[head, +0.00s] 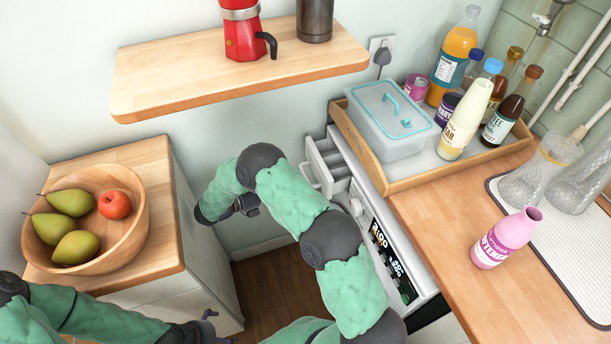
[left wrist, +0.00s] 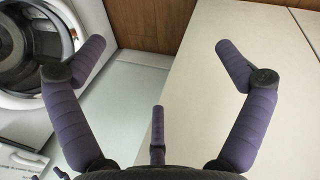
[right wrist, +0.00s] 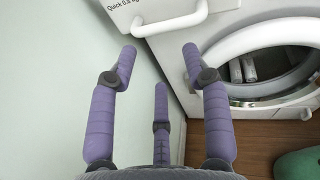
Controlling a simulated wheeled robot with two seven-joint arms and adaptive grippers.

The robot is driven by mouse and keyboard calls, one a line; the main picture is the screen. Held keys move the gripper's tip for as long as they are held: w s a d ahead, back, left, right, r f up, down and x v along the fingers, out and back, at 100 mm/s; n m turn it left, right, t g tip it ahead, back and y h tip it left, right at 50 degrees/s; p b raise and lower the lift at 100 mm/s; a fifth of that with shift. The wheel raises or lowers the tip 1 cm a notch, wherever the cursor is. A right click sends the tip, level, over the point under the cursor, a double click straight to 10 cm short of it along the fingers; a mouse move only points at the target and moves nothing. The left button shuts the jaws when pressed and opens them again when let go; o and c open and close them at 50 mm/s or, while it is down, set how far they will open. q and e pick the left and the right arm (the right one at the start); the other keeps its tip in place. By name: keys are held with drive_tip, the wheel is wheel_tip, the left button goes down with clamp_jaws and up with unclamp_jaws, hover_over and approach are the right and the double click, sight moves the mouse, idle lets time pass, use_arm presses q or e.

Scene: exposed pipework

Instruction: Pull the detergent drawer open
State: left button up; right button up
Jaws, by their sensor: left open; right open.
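The white detergent drawer (head: 327,160) stands out from the washing machine's front, its compartments showing from above in the head view. In the right wrist view its front (right wrist: 122,8) and white bar handle (right wrist: 170,24) are at the top. My right gripper (head: 250,207) is open and empty; in the right wrist view its fingertips (right wrist: 159,52) lie just below the handle, not around it. Whether they touch it I cannot tell. My left gripper (head: 208,328) is open and empty, low near the fruit cabinet; its spread fingers also show in the left wrist view (left wrist: 160,50).
A wooden tray (head: 462,177) with a tub and bottles sits above. A cabinet (head: 205,240) with a fruit bowl (head: 128,240) is at left. Floor (head: 272,290) shows between.

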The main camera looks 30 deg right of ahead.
sight(305, 175)
drive_tip(key=d+m+g+p, duration=0.1)
drive_tip(key=d+m, duration=0.2)
drive_tip(key=m, duration=0.4)
drive_tip(key=d+m+g+p, duration=0.1)
drive_tip(key=d+m, duration=0.3)
drive_tip(key=m, duration=0.4)
drive_tip(key=s+d+f+m+g+p, duration=0.1)
drive_tip(key=d+m, duration=0.2)
drive_tip(key=m, duration=0.4)
drive_tip(key=shift+d+f+m+g+y+p, duration=0.1)
drive_tip(key=shift+d+m+g+y+p, duration=0.15)
drive_tip(key=shift+m+g+y+p, duration=0.15)
clamp_jaws()
